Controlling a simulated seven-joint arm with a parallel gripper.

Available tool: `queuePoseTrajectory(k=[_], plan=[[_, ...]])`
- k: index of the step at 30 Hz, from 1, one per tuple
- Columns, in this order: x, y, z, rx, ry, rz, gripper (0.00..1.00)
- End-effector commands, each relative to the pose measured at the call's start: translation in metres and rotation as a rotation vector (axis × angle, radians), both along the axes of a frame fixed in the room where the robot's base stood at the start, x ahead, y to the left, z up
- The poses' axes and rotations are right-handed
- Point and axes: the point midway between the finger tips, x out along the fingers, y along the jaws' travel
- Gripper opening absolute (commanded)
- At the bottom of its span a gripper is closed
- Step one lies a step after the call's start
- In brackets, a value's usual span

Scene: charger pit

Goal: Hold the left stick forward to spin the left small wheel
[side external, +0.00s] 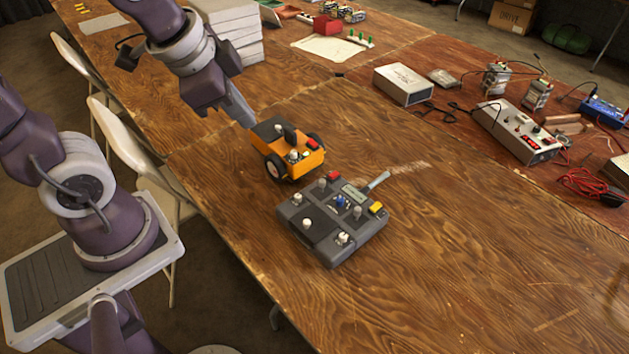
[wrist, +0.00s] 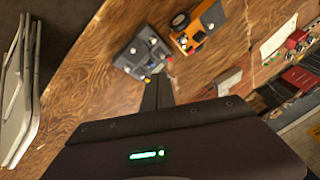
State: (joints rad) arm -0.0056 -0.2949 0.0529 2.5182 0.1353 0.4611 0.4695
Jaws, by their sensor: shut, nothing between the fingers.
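A dark grey control box (side external: 325,247) lies on the wooden table in the middle of the side view, with white-topped sticks, a blue knob, and red and yellow buttons. It also shows in the wrist view (wrist: 129,60). Which stick is the left one I cannot tell for sure. An orange wheeled vehicle (side external: 308,161) stands just behind the box, with dark wheels with pale hubs; it also shows in the wrist view (wrist: 209,22). My gripper (side external: 249,122) is shut and empty, beyond the vehicle's upper left, apart from the box. Its fingers show in the wrist view (wrist: 158,82).
A white box (side external: 403,84), a power supply (side external: 516,131) and red cables lie on the reddish table at the right. A stack of pale slabs (side external: 228,32) is behind my arm. The table's front right is clear. Folding chairs stand at the left.

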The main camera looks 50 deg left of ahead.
Motion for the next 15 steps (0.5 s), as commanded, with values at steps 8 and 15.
queuePoseTrajectory(k=[8,15], plan=[[0.061,0.011,-0.117,0.278,0.106,-0.649,0.00],[0.068,0.006,-0.169,0.356,0.112,-0.943,0.00]])
